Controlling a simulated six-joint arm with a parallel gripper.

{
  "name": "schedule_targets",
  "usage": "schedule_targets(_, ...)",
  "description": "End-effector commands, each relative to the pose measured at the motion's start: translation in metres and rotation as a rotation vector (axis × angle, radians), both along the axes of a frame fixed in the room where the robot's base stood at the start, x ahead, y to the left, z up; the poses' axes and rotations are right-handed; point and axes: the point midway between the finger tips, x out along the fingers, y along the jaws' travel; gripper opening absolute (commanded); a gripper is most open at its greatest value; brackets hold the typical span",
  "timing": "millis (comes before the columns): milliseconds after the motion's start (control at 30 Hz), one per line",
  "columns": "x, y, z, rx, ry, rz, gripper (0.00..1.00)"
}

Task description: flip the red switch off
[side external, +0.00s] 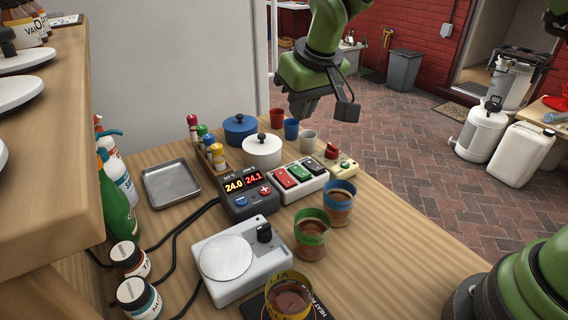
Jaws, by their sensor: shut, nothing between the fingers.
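The red switch (284,178) is at the left end of a white switch box (313,184) on the wooden table. A green switch (299,172) and a black switch (315,166) sit beside it on the same box. I cannot clearly tell which way the red rocker is tipped. My gripper (301,115) hangs above the back of the table, above and behind the switch box, apart from it. It is shut and empty. Its fingertips are small and dark in this view.
A white pot (262,151), blue pot (240,129) and several cups are behind. Cups of brown liquid (310,242) stand in front.

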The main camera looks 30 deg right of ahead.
Motion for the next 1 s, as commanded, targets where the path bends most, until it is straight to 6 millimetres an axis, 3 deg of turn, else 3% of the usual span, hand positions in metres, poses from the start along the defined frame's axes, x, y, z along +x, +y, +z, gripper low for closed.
schedule_targets(133, 0.007, 0.004, -0.013, -0.012, 0.009, 0.014, 0.00)
schedule_targets(633, 0.010, 0.005, -0.022, -0.015, 0.012, 0.016, 0.00)
schedule_targets(767, 0.016, 0.004, -0.040, -0.015, 0.014, 0.015, 0.00)
schedule_targets(1000, 0.033, 0.004, -0.090, -0.015, 0.015, 0.015, 0.00)
